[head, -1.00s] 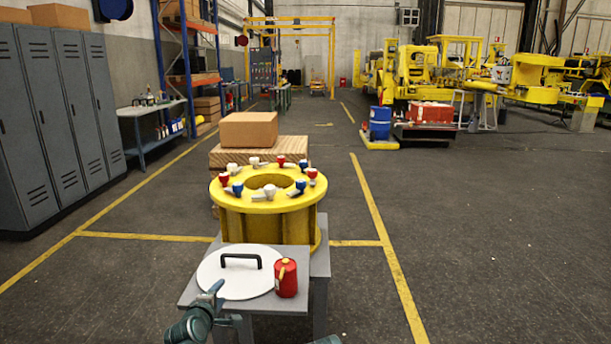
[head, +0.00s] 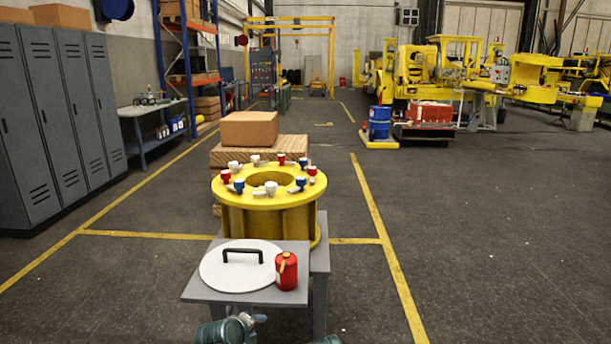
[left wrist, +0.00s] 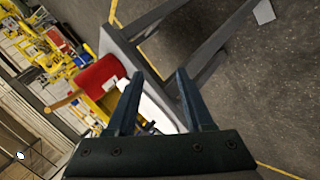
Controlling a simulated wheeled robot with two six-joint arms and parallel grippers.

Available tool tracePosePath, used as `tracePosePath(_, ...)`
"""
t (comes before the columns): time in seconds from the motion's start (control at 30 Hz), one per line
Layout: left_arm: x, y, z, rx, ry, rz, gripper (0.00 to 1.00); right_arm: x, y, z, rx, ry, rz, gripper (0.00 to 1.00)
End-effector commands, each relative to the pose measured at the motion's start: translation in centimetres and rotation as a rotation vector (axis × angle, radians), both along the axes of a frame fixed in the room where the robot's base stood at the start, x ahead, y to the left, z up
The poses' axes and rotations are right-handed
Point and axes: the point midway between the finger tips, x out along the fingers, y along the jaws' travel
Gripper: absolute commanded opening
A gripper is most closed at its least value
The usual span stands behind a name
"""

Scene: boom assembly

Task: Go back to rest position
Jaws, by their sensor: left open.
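My left gripper (head: 246,320) is low at the bottom edge of the head view, in front of the small grey table (head: 232,294). In the left wrist view its two fingers (left wrist: 160,74) are apart with nothing between them. A white round lid (head: 218,272) with a black handle lies on the table. A red can (head: 286,271) stands on the table to the right of the lid; it also shows in the left wrist view (left wrist: 100,74). Only a small teal sliver of my other arm shows at the bottom edge; its gripper is out of view.
A yellow flanged drum (head: 268,205) with several red, white and blue knobbed pieces on top stands behind the table. A cardboard box (head: 249,129) is farther back. Grey lockers (head: 65,120) line the left.

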Motion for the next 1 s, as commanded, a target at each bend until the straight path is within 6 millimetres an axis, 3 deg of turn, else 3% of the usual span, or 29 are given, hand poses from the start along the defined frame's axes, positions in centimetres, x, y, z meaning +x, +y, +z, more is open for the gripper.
tracePosePath(0.1, -3.1, -3.2, -2.4, 0.156, 0.115, -0.195, 0.52, 0.0, 0.0, 0.0, 0.000, 0.000, 0.000, 0.50)
tracePosePath(0.3, -10.7, -6.9, -6.2, 0.467, 0.352, -0.615, 0.52, 0.0, 0.0, 0.0, 0.000, 0.000, 0.000, 0.50)
tracePosePath(0.57, -19.0, -7.4, -7.5, 0.742, 0.612, -1.050, 0.52, 0.0, 0.0, 0.0, 0.000, 0.000, 0.000, 0.50)
tracePosePath(0.63, -20.8, -7.2, -7.2, 0.794, 0.676, -1.148, 0.52, 0.0, 0.0, 0.2, 0.000, 0.000, 0.000, 0.50)
tracePosePath(0.7, -20.4, -7.1, -4.9, 0.784, 0.666, -1.130, 0.52, 0.0, 0.0, 2.5, 0.000, 0.000, 0.000, 0.50)
tracePosePath(1.0, -20.3, -7.1, 1.5, 0.780, 0.663, -1.124, 0.52, 0.0, 0.0, 8.8, 0.000, 0.000, -0.001, 0.50)
